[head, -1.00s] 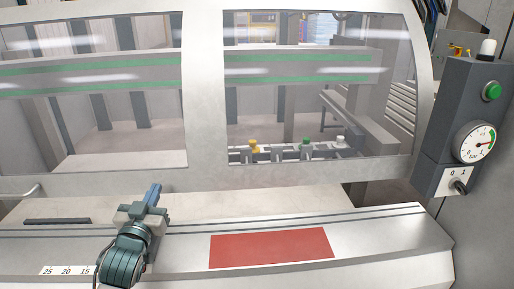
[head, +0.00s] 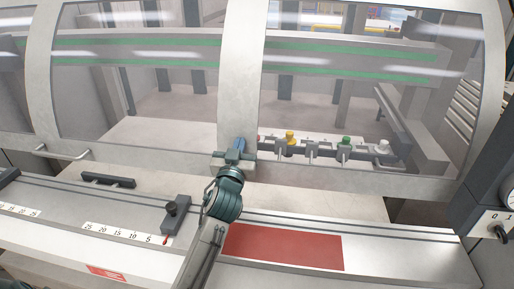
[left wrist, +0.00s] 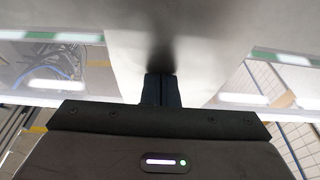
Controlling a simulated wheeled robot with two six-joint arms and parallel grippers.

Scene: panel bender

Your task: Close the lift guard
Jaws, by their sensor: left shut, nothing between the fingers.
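The lift guard (head: 236,90) is a pale frame with clear panes across the machine front. Its lower edge hangs above the machine bed, with a gap between them. A bar handle (head: 62,152) sits low on its left part. My left gripper (head: 239,146) is shut and empty, in front of the lower end of the guard's middle post. In the left wrist view the shut fingers (left wrist: 160,88) point at the pale post, with a dark shadow just beyond the tips; I cannot tell if they touch. My right gripper is not in view.
The bed below carries a red plate (head: 283,247), a scale (head: 120,233) and a dark stop block (head: 175,215). Behind the pane stand several small knobs, one yellow (head: 291,138). A grey control post (head: 489,215) with a switch stands at the right edge.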

